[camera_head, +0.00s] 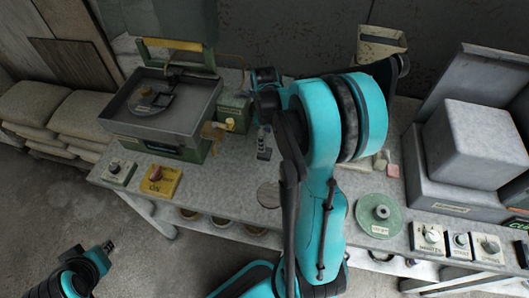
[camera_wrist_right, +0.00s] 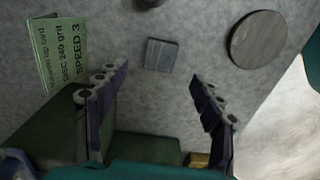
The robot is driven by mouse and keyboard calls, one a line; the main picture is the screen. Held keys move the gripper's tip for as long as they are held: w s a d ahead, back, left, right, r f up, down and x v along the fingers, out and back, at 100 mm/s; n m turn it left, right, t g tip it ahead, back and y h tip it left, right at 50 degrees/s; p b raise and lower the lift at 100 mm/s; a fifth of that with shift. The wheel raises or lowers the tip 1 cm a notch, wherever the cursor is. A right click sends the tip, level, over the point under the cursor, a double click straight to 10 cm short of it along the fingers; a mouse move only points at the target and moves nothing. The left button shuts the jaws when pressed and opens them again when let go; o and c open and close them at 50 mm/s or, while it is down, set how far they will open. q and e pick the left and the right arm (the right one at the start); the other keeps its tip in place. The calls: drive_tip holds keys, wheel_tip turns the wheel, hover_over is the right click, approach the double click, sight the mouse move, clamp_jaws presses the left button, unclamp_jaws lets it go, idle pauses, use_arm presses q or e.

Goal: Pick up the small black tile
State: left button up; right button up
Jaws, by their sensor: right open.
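The small dark tile (camera_wrist_right: 160,55) lies flat on the grey worktop in the right wrist view, a square seen beyond the fingertips and between them in the picture. My right gripper (camera_wrist_right: 160,77) is open and empty, its two fingers apart, with the tile outside its grasp. In the head view, a small dark shape (camera_head: 264,154) on the bench below my right wrist looks like the tile, partly hard to separate from what is above it. My left gripper (camera_head: 107,247) is low at the bottom left, away from the bench; its jaw opening is unclear.
A round grey disc (camera_wrist_right: 258,40) lies right of the tile. A green card (camera_wrist_right: 62,50) reading SPEED 3 stands at the left.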

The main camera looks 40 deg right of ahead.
sight(266, 152)
drive_tip(key=f, duration=0.1)
drive_tip(key=f+b, duration=0.1)
drive_tip(key=shift+s+a+f, duration=0.15)
drive_tip(key=shift+s+f, duration=0.1)
drive_tip(key=shift+f, duration=0.1)
drive_tip(key=f, duration=0.1)
drive_tip(key=f+b, duration=0.1)
drive_tip(key=f, duration=0.1)
drive_tip(key=f+b, duration=0.1)
drive_tip(key=shift+d+f, duration=0.25)
drive_tip(key=shift+f, duration=0.15)
drive_tip(key=shift+r, duration=0.1)
drive_tip(key=shift+c, duration=0.3)
drive_tip(key=c, duration=1.3)
